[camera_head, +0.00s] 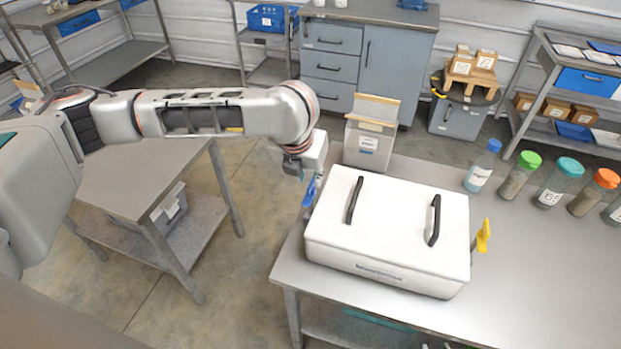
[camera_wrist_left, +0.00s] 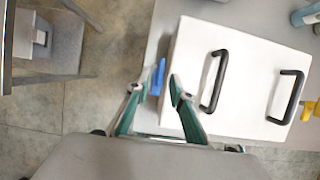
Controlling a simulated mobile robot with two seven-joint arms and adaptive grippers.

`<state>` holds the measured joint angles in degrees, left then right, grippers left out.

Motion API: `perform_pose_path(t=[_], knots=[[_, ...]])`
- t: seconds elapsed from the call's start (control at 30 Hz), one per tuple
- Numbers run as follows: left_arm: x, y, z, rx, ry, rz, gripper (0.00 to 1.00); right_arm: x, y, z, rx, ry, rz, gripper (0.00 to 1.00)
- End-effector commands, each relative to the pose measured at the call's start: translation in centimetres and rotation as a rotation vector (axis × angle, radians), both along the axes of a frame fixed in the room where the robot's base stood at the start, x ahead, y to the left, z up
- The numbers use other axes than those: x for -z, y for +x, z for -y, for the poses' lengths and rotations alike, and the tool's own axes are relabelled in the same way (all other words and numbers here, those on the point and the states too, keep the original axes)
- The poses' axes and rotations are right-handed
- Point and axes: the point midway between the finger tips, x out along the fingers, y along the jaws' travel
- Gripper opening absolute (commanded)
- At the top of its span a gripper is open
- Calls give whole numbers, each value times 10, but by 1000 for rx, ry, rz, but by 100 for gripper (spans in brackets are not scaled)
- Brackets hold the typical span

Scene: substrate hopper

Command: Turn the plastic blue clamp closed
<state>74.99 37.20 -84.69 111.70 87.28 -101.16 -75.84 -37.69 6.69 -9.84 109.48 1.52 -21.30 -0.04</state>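The blue clamp (camera_head: 309,192) is at the left side of a white lidded box (camera_head: 390,265) on the metal table. In the left wrist view the blue clamp (camera_wrist_left: 158,77) stands along the box's left edge. My left gripper (camera_head: 297,172) is above the clamp, partly hidden by its own wrist in the head view. In the left wrist view its fingers (camera_wrist_left: 156,90) are apart, and the clamp shows between the fingertips. I cannot tell whether they touch it. The right finger overlaps the lid edge in that view. My right gripper is not in view.
The lid has two black handles (camera_head: 434,222). A yellow clamp (camera_head: 483,236) sits on the box's right side. A paper-bag-like container (camera_head: 368,140) stands behind the box. Several bottles with coloured caps (camera_head: 520,175) stand at the right. A lower table (camera_head: 160,180) is at left.

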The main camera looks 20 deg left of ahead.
Motion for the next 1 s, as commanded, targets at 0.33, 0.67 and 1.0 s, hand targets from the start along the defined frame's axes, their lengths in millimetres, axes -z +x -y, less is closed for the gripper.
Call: perform_pose_path(t=[0.33, 0.67, 1.0], knots=[[28, 12, 0, -1, 0, 1, 22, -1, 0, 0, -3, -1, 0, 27], [29, 12, 1, -1, -1, 1, 0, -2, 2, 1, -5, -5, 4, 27], [28, 12, 1, -11, -1, 2, 0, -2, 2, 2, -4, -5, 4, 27]])
